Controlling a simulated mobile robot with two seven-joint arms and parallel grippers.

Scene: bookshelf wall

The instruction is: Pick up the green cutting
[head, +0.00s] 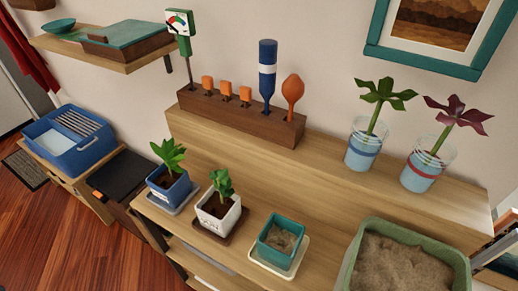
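The green cutting (380,99) has broad lobed green leaves on a pale stem. Neither of my grippers shows in the head view.
A wooden rack (242,116) holds a blue bottle-like tool (267,72), an orange tool and a meter. In front are potted plants in a blue pot (168,192) and white pot (217,221), a teal pot (280,242) and a green soil tub (361,248).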

